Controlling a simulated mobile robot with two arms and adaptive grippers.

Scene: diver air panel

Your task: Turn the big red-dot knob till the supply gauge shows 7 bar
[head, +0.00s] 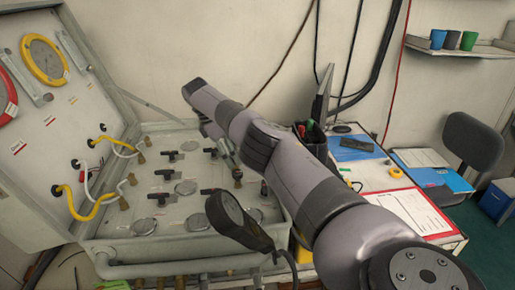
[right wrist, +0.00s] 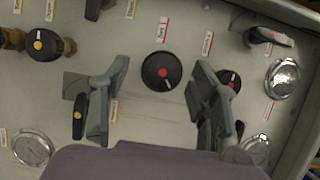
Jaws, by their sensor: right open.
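The big round black knob with a red dot (right wrist: 162,71) sits on the panel in the right wrist view. My right gripper (right wrist: 161,66) is open, its two fingers apart on either side of the knob with gaps showing; I cannot tell how far above the panel they are. A smaller red-dot knob (right wrist: 228,82) is partly hidden behind the right finger. In the head view the right gripper (head: 228,152) points down over the panel. Round gauges (right wrist: 282,78) show, but their readings are too small and glary, and I cannot tell which is the supply gauge. My left gripper is not in view.
The panel case (head: 150,262) has a raised lid (head: 50,130) on the left with yellow and white hoses. Yellow-dot knobs (right wrist: 38,44) and levers stand around the big knob. A dark oval object (head: 232,218) rises near the front edge. A desk with papers (head: 417,212) is at right.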

